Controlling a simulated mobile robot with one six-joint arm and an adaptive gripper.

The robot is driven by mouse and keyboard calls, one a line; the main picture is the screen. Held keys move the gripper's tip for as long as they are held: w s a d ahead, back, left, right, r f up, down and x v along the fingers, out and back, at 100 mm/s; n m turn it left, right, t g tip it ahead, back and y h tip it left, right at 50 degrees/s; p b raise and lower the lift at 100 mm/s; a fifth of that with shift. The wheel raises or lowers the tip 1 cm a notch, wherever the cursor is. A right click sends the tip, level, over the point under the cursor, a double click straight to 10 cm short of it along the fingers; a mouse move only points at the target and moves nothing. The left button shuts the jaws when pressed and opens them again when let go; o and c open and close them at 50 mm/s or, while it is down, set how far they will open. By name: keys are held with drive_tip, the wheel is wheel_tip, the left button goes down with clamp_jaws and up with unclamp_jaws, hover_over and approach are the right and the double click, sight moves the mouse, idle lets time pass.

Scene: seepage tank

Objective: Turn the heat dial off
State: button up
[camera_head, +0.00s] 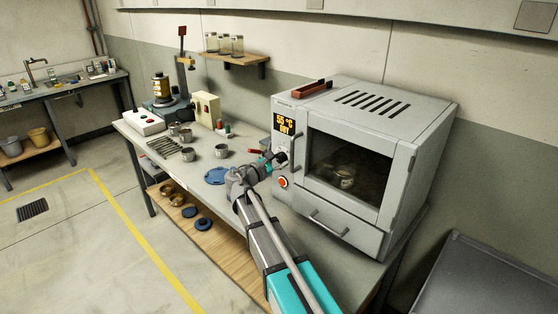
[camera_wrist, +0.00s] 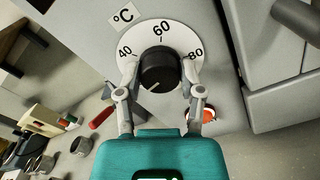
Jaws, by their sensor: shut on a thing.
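The heat dial (camera_wrist: 159,69) is a black round knob on a white disc marked 40, 60 and 80 with a °C label. A short pale mark shows on the knob's lower part, toward the lower left in the wrist view. In the head view the dial (camera_head: 281,158) is on the front left panel of the grey oven (camera_head: 420,125), below a display (camera_head: 284,124) that reads 55 °C and DRY. My gripper (camera_wrist: 160,76) is shut on the dial, one finger on each side. In the head view my gripper (camera_head: 275,161) partly covers it.
An orange-red button (camera_head: 283,182) sits just below the dial, close to my right finger in the wrist view. The oven door is shut, with a container (camera_head: 343,177) inside. Tins, a blue disc (camera_head: 215,176) and other apparatus stand on the bench left of the oven.

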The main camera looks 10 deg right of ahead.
drive_tip(key=shift+w+r, duration=0.1)
drive_tip(key=shift+w, duration=0.05)
drive_tip(key=o, duration=1.2)
drive_tip(key=shift+c, duration=0.2)
drive_tip(key=shift+s+a, duration=0.1)
drive_tip(key=shift+s, duration=0.1)
drive_tip(key=v, duration=1.1)
drive_tip(key=shift+a, duration=0.3)
drive_tip(key=shift+s, duration=0.1)
